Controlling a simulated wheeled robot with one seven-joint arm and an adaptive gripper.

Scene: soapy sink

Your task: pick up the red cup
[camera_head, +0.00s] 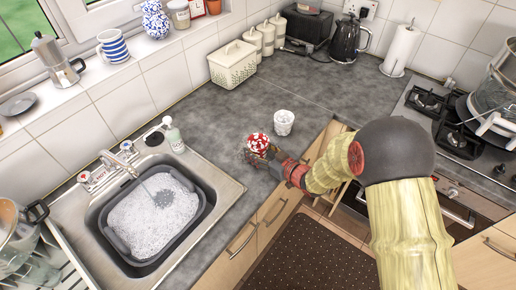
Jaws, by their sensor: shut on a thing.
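The red cup (258,141) is red with white patches and stands on or just above the grey counter, right of the sink. My gripper (257,154) is shut on it, reaching in from the right and near side. The gripper covers the lower near part of the cup, and I cannot tell whether its base touches the counter.
A white patterned cup (284,122) stands close, behind and to the right. The sink (225,192) with a soapy basin (112,229) is at left; a soap bottle (174,137) stands at its back edge. A cream bread bin (232,68) is farther back. The counter between is clear.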

